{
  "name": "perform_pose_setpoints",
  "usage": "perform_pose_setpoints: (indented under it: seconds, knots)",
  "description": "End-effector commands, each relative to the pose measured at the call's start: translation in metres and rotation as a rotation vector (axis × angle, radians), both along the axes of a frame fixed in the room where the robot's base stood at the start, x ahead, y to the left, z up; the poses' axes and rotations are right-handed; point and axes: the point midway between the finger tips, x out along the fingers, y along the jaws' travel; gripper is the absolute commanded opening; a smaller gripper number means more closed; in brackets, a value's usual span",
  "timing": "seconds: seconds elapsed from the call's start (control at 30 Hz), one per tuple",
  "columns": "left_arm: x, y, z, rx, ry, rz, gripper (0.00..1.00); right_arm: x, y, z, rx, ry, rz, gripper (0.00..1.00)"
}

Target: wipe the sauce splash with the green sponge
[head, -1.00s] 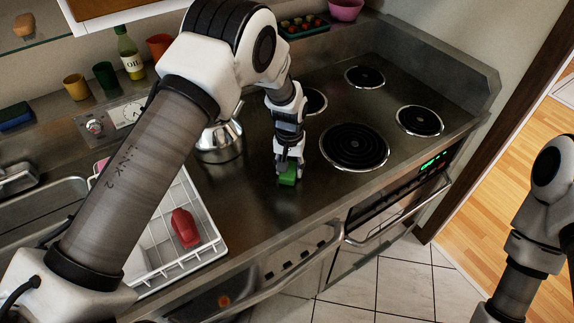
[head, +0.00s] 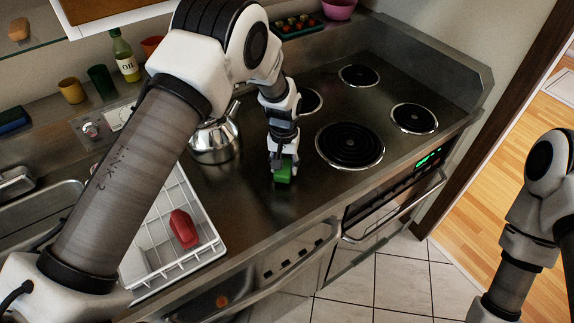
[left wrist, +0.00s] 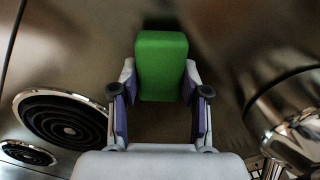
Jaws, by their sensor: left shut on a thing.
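The green sponge (head: 283,174) is gripped between the fingers of my left gripper (head: 284,160), over the steel counter between the kettle and the large front burner. In the left wrist view the sponge (left wrist: 161,66) stands as an upright block between the two finger pads. I cannot tell whether its lower face touches the counter. No sauce splash can be made out in either view; the sponge or my left arm may hide it. My right gripper is out of view; only part of the right arm shows at the right edge.
A metal kettle (head: 215,141) stands just left of the sponge. The coil burner (head: 350,145) lies to its right. A white dish rack (head: 205,235) with a red object (head: 184,228) is at front left. Bare counter lies in front of the sponge.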

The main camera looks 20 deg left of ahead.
Motion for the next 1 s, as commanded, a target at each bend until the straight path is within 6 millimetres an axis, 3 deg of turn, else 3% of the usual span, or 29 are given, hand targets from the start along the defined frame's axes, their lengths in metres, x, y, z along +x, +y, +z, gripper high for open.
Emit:
perform_pose_setpoints:
  seconds: [0.03,0.6,1.0]
  knots:
    - [0.000,0.001,0.014,-0.001,-0.003,0.001,0.13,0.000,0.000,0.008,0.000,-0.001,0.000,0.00]
    - [-0.003,0.010,0.063,-0.001,-0.003,0.002,0.13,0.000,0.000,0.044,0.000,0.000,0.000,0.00]
    - [-0.004,0.011,0.067,-0.001,-0.003,0.002,0.13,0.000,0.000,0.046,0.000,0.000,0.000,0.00]
